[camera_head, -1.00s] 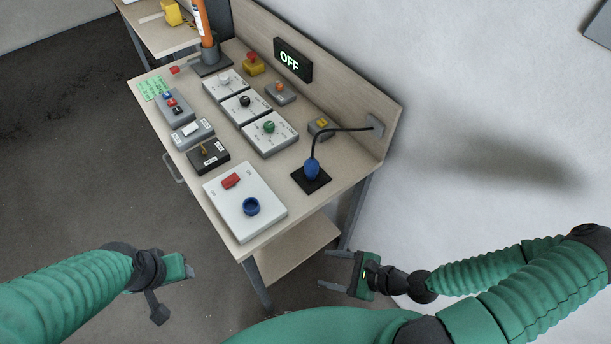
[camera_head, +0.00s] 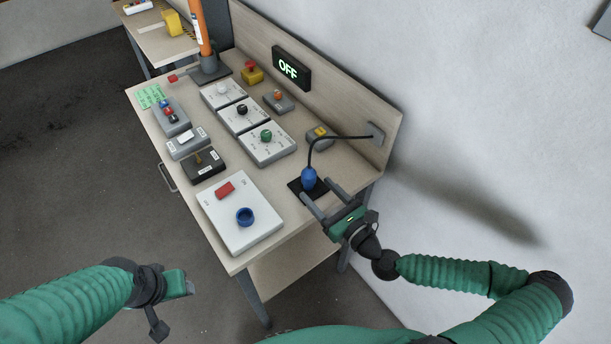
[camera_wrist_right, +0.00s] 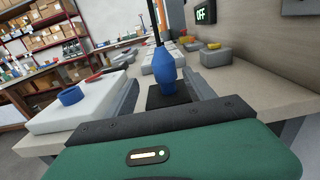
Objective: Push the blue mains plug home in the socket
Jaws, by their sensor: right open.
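The blue mains plug (camera_head: 308,178) stands upright on the black square socket base (camera_head: 294,186) near the bench's right front edge. A black cable runs from its top to a grey wall box (camera_head: 375,133). My right gripper (camera_head: 318,197) is open, its fingers pointing at the plug from the front right. In the right wrist view the plug (camera_wrist_right: 164,68) stands ahead, between the lines of the two fingers; I cannot tell whether they touch it. The plug's foot is partly hidden, so its seating depth is unclear. My left gripper (camera_head: 190,284) is off the bench at lower left; its jaw state is unclear.
A white panel with a red switch (camera_head: 225,190) and a blue ring (camera_head: 244,216) lies left of the plug. Several control boxes, including one with a green knob (camera_head: 266,135), stand behind. A display (camera_head: 291,67) reads OFF on the backboard (camera_head: 340,98).

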